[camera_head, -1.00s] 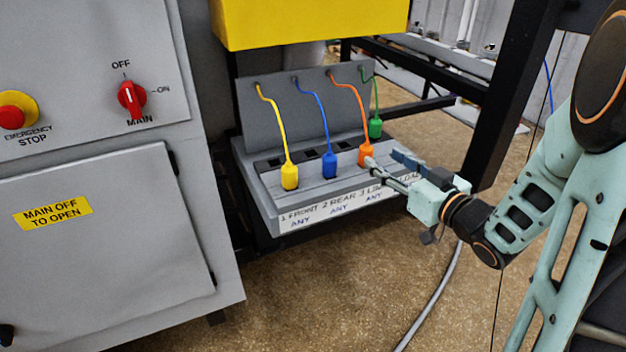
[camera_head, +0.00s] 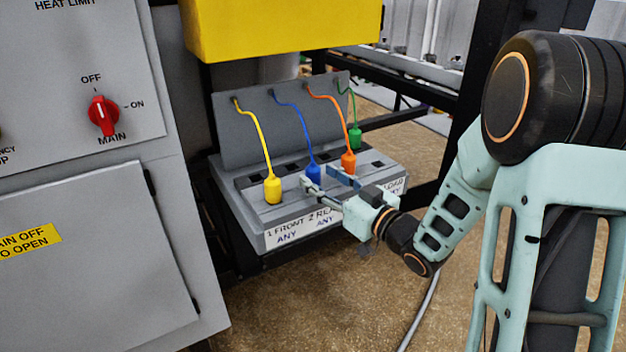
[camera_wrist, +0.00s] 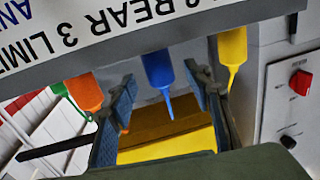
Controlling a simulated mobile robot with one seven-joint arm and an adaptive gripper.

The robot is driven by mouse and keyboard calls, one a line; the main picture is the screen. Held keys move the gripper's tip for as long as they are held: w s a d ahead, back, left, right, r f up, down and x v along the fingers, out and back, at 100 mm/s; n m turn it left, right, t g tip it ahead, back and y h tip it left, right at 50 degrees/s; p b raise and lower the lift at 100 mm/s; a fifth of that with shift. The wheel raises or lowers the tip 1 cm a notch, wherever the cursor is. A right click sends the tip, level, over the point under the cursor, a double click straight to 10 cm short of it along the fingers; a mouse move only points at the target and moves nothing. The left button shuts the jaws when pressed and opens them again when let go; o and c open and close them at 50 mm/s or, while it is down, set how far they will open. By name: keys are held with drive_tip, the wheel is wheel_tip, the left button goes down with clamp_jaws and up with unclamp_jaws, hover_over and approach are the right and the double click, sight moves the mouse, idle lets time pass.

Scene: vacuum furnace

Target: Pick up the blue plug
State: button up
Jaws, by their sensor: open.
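The blue plug (camera_head: 313,173) stands upright on the grey plug panel (camera_head: 262,240), with a blue cable running up to the back plate. In the wrist view, which is upside down, the blue plug (camera_wrist: 158,70) lies between the two fingers, and I see no contact. My gripper (camera_head: 325,182) is open and empty, right at the front of the blue plug. Its fingers also show in the wrist view (camera_wrist: 160,95). The lower part of the blue plug is partly hidden by a finger in the head view.
A yellow plug (camera_head: 272,189) stands left of the blue one. An orange plug (camera_head: 348,161) stands close on the right, near my other finger, and a green plug (camera_head: 355,137) is farther right. A yellow box (camera_head: 280,28) overhangs the panel. A grey cabinet (camera_head: 90,270) stands left.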

sight(318, 176)
drive_tip(key=x, duration=0.3)
drive_tip(key=shift+w+a, duration=0.1)
drive_tip(key=shift+a, duration=0.05)
drive_tip(key=shift+c, duration=0.2)
clamp_jaws()
